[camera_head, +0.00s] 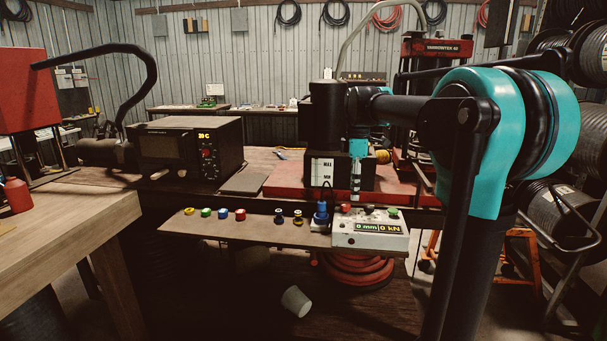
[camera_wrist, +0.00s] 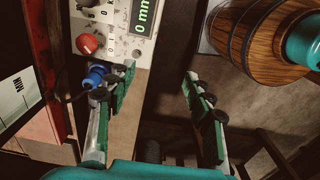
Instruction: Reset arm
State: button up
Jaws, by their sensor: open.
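My gripper (camera_head: 355,190) hangs fingers-down from my raised arm in the head view, just above the back edge of the white control box. In the wrist view my gripper (camera_wrist: 159,72) has its fingers spread wide with nothing between them. The control box (camera_head: 370,238) has coloured buttons and a display reading 0 mm and 0 kN. It also shows in the wrist view (camera_wrist: 142,52). A blue connector-like part (camera_head: 321,213) with a dark cable stands at the box's left. In the wrist view this blue part (camera_wrist: 96,75) lies close beside the left finger.
A narrow shelf (camera_head: 262,231) carries several coloured caps. Behind it stand a black machine (camera_head: 190,148) with a 20 C display and a red bench plate (camera_head: 290,190). A wooden table (camera_head: 60,235) is at left. A white cup (camera_head: 296,301) lies below. A wooden barrel-like shape (camera_wrist: 255,45) shows at right.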

jog(key=s+d+f+m+t, duration=0.2)
jog(key=s+f+m, duration=0.6)
jog(key=s+f, duration=0.4)
jog(key=s+d+f+m+t, duration=0.1)
jog(key=s+f+m+t, duration=0.1)
jog(key=s+f+m, duration=0.6)
jog(key=s+f, duration=0.4)
jog(key=f, duration=0.3)
jog(key=shift+d+f, duration=0.4)
